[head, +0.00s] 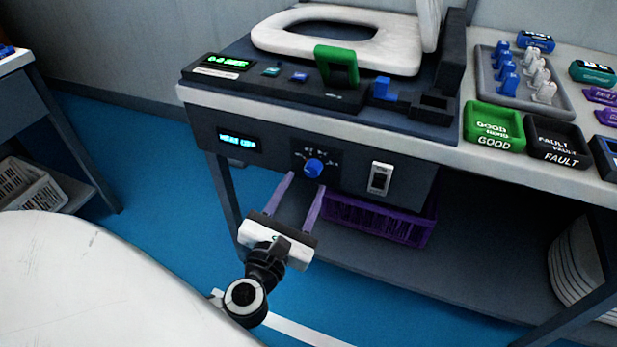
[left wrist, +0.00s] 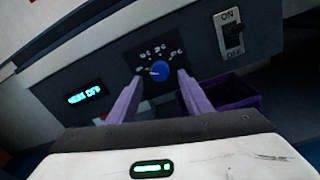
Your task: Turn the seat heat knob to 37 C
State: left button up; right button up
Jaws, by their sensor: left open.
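The blue seat heat knob (head: 314,168) sits on a dark dial plate on the front panel of the bench. It also shows in the left wrist view (left wrist: 159,71), with temperature marks around it too small to read surely. A small display (head: 239,142) to its left glows with blue text that seems to read heat off. My left gripper (head: 300,184) is open, its two purple fingers pointing at the panel. In the left wrist view the fingertips (left wrist: 158,76) lie to either side of the knob; I cannot tell whether they touch it. My right gripper is not in view.
An on/off rocker switch (head: 380,178) is right of the knob. A purple crate (head: 385,222) is on the shelf below.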

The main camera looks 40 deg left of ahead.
aim_at(311, 173)
pick_arm(q)
jog(key=shift+x, duration=2.05)
jog(key=c, duration=1.1)
jog(key=shift+o, duration=0.2)
